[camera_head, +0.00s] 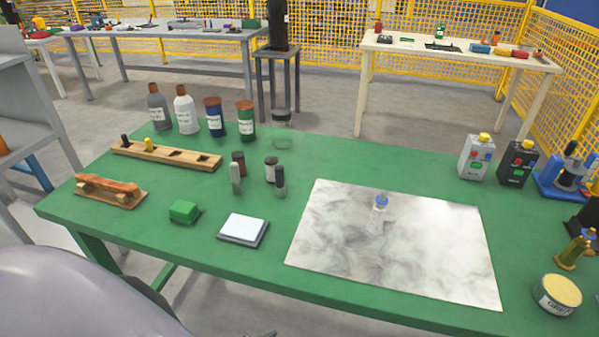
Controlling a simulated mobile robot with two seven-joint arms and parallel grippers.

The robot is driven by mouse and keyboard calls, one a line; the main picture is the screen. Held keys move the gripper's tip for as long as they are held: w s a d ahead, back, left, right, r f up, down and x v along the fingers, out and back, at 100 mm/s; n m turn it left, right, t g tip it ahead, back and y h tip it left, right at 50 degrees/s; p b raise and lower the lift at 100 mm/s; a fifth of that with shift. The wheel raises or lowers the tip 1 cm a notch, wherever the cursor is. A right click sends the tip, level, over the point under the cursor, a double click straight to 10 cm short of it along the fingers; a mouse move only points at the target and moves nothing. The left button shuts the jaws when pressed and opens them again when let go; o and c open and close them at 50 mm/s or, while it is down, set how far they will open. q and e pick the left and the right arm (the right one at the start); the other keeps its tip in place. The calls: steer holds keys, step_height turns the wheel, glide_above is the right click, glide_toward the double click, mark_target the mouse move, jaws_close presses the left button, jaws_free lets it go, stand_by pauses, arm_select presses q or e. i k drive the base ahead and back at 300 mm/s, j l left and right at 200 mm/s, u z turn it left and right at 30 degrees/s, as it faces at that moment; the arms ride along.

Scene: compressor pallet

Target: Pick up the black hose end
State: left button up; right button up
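I cannot make out a black hose end anywhere in the head view. A black object (584,217) is cut off by the right edge of the green table, and I cannot tell what it is. Neither of my grippers can be made out. A large smooth grey shape, probably part of my own arm, fills the lower left corner. A small dark sliver shows at the bottom edge, too little to identify.
The green table (330,165) holds a marble-patterned sheet (400,245) with a small blue-capped bottle (379,208). Several bottles, a wooden block rack (165,155), a white-topped pad (243,229), two button boxes (476,158) and a tin (557,294) stand around it.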

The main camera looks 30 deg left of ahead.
mark_target(279, 170)
steer(key=k+j+u, duration=0.1)
steer(key=u, duration=0.25)
steer(key=j+u, duration=0.2)
steer(key=u, duration=0.15)
steer(key=j+u, duration=0.2)
steer(key=u, duration=0.15)
steer(key=k, duration=0.05)
